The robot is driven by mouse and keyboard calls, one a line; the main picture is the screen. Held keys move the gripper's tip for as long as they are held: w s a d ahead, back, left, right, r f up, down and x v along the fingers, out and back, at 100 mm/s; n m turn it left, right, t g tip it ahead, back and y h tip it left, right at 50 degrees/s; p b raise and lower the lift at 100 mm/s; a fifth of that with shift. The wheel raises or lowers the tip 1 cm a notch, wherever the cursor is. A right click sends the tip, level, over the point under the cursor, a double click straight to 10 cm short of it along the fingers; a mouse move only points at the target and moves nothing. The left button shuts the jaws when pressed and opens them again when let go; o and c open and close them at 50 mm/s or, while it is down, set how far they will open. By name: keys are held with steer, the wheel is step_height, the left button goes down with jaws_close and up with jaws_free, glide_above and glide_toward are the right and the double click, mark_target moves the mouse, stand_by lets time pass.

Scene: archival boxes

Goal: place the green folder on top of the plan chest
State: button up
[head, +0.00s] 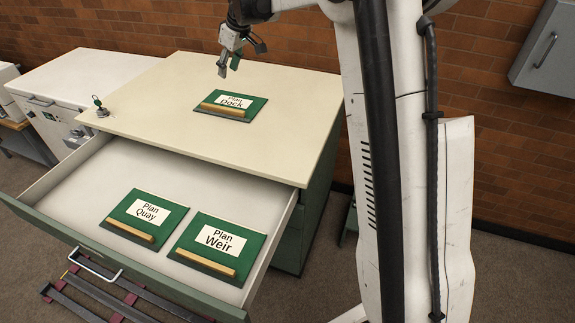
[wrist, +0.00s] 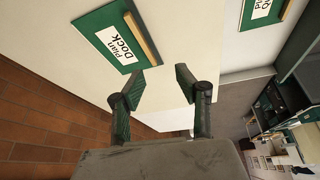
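Three green folders with white labels and tan strips show. The "Plan Dock" folder (head: 254,110) lies flat on the cream top of the plan chest (head: 180,105). The "Plan Quay" folder (head: 172,206) and the "Plan Weir" folder (head: 250,241) lie side by side in the chest's open drawer (head: 62,200). My gripper (head: 228,68) is above the chest top, left of and behind the "Plan Dock" folder. In the wrist view my gripper (wrist: 160,76) is open with nothing between its fingers. The "Plan Dock" folder (wrist: 115,36) shows beyond the fingertips there, and part of the "Plan Quay" folder (wrist: 286,10).
A white cabinet (head: 85,80) stands to the left. A brick wall (head: 480,90) is behind, with a grey wall box (head: 548,50). Much of the chest top is bare.

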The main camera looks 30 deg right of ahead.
steer(key=s+a+r+m+t+h, duration=0.1)
steer(key=s+r+m, duration=0.15)
steer(key=s, duration=0.95)
steer(key=s+a+r+m+t, duration=0.1)
steer(key=s+r, duration=0.3)
steer(key=s, duration=0.9)
steer(key=s+f+m, duration=0.1)
steer(key=s+f, duration=0.1)
steer(key=s, duration=0.4)
steer(key=s+f+m, duration=0.1)
steer(key=s+f, duration=0.2)
steer(key=s, duration=0.4)
steer(key=s+f+m+t+h, duration=0.1)
steer(key=s+f, duration=0.2)
steer(key=s, duration=0.4)
steer(key=shift+a+f, duration=0.2)
steer(key=shift+s, duration=0.1)
steer(key=shift+f+b, duration=0.8)
